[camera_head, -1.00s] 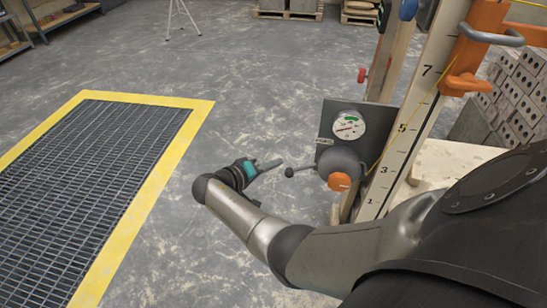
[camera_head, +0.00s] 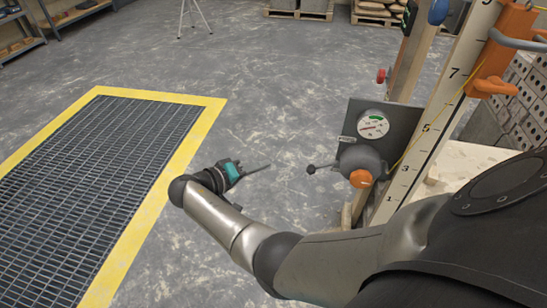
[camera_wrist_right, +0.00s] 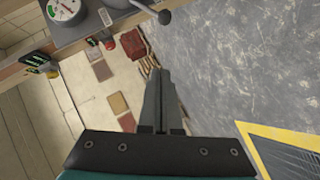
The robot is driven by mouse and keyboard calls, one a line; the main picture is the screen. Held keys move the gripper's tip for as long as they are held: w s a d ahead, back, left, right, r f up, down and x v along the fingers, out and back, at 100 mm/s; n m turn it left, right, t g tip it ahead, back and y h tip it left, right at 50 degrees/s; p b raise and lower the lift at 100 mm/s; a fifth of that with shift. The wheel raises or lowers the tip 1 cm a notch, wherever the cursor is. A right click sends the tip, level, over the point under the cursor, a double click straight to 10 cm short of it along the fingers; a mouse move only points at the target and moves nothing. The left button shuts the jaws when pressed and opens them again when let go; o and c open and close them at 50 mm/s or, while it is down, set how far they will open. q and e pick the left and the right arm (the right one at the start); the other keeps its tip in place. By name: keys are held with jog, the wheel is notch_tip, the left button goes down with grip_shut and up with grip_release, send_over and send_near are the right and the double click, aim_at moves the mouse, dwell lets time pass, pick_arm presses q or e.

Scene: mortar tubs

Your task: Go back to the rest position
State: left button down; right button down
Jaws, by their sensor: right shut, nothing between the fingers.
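My right gripper (camera_head: 256,168) shows in the head view at the end of my bent right arm, over the grey floor. Its fingers are shut and empty. They point right, toward the valve lever, with a clear gap between. In the right wrist view the closed fingers (camera_wrist_right: 160,105) also show together, with nothing between them. My left gripper is in neither view.
A panel with a round gauge (camera_head: 372,125), a lever (camera_head: 322,167) and an orange knob (camera_head: 361,179) stands right of the gripper, beside a numbered post (camera_head: 433,130). A yellow-edged floor grate (camera_head: 110,170) lies left. The floor between is clear.

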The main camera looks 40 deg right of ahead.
jog(key=shift+v, duration=0.8)
jog(key=shift+f, duration=0.1)
jog(key=s+a+f+n+y, duration=0.25)
jog(key=s+f, duration=0.35)
jog(key=f, duration=0.4)
jog(key=s+a+f+n+y, duration=0.1)
jog(key=s+f+n+y, duration=0.15)
jog(key=s+f, duration=0.45)
jog(key=s+a+f+n+y, duration=0.1)
jog(key=s+f+n+y, duration=0.2)
jog(key=f, duration=0.9)
jog(key=s+a+f+y, duration=0.1)
jog(key=s+f+y, duration=0.1)
jog(key=s, duration=0.6)
jog(key=s+a+f+m+y, duration=0.1)
jog(key=s+f, duration=0.3)
jog(key=s, duration=0.4)
jog(key=s+a+f+y, duration=0.2)
jog(key=s+f+y, duration=0.1)
jog(key=s, duration=0.6)
jog(key=shift+m, duration=0.3)
jog(key=shift+s, duration=0.25)
